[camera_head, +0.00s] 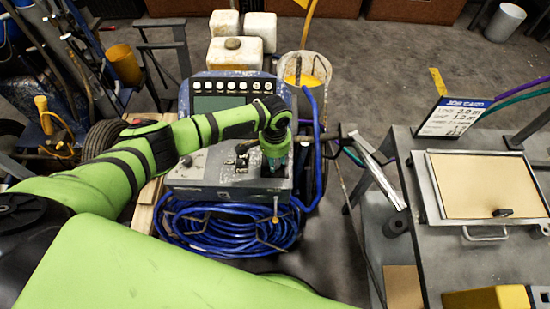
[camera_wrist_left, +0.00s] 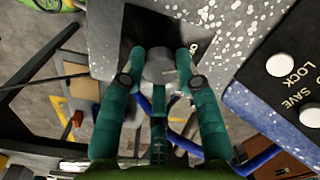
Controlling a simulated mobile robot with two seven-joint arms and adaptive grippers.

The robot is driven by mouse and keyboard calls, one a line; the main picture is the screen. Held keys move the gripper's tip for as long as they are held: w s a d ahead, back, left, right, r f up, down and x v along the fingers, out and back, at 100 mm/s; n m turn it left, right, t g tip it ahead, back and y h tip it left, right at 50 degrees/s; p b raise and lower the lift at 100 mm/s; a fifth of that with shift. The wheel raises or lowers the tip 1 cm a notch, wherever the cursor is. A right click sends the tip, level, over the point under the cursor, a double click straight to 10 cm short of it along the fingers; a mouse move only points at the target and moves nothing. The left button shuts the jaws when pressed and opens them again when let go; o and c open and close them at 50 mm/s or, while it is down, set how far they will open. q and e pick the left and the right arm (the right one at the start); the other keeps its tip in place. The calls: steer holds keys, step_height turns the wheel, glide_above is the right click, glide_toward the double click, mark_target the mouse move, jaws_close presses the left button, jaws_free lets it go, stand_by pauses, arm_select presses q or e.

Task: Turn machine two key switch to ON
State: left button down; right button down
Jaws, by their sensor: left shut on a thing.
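The machine's grey control box (camera_head: 215,170) stands in the middle of the head view, below a console (camera_head: 228,92) with a screen and a row of white buttons. My left gripper (camera_head: 275,155) points down onto the right part of this box and hides what it holds there. In the left wrist view, the teal fingers of my left gripper (camera_wrist_left: 158,78) are shut on a round grey key switch (camera_wrist_left: 160,62) on a black plate (camera_wrist_left: 140,30). White lettering beside it is partly hidden, so its setting cannot be read. My right gripper is not in view.
Coiled blue hose (camera_head: 225,232) lies below the box. A yellow-filled bucket (camera_head: 305,75) and white jugs (camera_head: 235,52) stand behind the console. A grey table (camera_head: 440,270) at right carries a framed board (camera_head: 488,185) and a job card (camera_head: 453,118). Open floor shows at the upper right.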

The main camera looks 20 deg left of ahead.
arm_select(q)
steer(key=m, duration=0.5)
steer(key=shift+s+m, duration=0.1)
steer(key=shift+m, duration=0.3)
steer(key=m, duration=0.6)
stand_by(0.4)
steer(key=c, duration=0.9)
jaws_free()
step_height(320, 180, up, 12)
